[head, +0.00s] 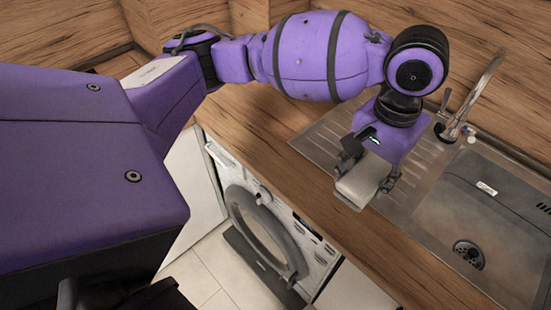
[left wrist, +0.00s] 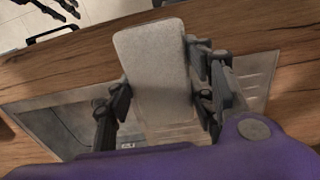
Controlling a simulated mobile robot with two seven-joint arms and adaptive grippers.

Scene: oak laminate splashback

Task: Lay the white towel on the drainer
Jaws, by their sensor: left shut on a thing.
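A white folded towel (head: 364,181) is between the fingers of my left gripper (head: 369,174). In the left wrist view the towel (left wrist: 152,60) is a flat pale rectangle, with the fingers of my left gripper (left wrist: 160,105) shut on its two sides. In the head view it is over the front edge of the drainer (head: 318,143), the ribbed metal part of the sink unit. I cannot tell whether the towel touches the drainer. The gripper hides part of the drainer. A dark piece at the top left of the left wrist view may be my right gripper (left wrist: 62,6); its jaws are unclear.
The sink basin (head: 490,225) with a drain is right of the drainer. A chrome tap (head: 474,98) stands behind it. The wooden worktop (head: 345,235) runs along the front, above a washing machine (head: 270,235). Wooden splashback boards are behind.

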